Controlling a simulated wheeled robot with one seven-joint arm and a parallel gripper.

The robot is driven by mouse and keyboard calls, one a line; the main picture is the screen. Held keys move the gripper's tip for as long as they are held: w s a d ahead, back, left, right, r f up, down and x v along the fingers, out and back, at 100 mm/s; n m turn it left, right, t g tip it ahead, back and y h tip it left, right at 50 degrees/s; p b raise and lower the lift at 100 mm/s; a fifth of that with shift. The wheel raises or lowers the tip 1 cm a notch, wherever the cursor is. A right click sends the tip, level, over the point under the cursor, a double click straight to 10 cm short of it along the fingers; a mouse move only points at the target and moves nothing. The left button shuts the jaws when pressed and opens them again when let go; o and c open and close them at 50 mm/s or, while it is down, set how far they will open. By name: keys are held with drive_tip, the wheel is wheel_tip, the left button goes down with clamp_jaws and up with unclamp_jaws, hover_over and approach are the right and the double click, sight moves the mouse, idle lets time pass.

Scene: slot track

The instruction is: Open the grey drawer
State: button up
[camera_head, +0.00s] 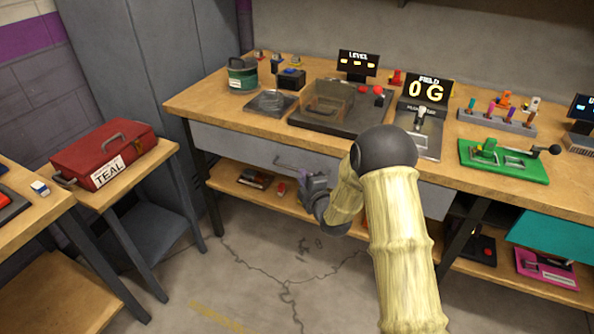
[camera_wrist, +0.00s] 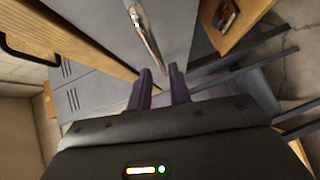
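The grey drawer (camera_head: 235,145) is a wide, flat front under the wooden workbench top, and it looks shut. Its metal bar handle (camera_head: 288,164) is partly covered by my gripper (camera_head: 305,175) in the head view. In the wrist view the drawer front (camera_wrist: 165,20) fills the top middle, with the handle (camera_wrist: 143,27) ahead of the fingertips. My gripper (camera_wrist: 161,72) has its two purple fingers apart, with nothing between them. The handle shows beyond the fingertips, not between them. My arm hides the right part of the drawer front.
The workbench top (camera_head: 190,103) above carries a tray, a display and several devices. A lower shelf (camera_head: 228,182) holds small items below the drawer. A red toolbox (camera_head: 105,150) stands on a side table at left. The floor (camera_head: 250,265) in front is clear.

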sight(297, 170)
drive_tip(key=x, duration=0.6)
clamp_jaws()
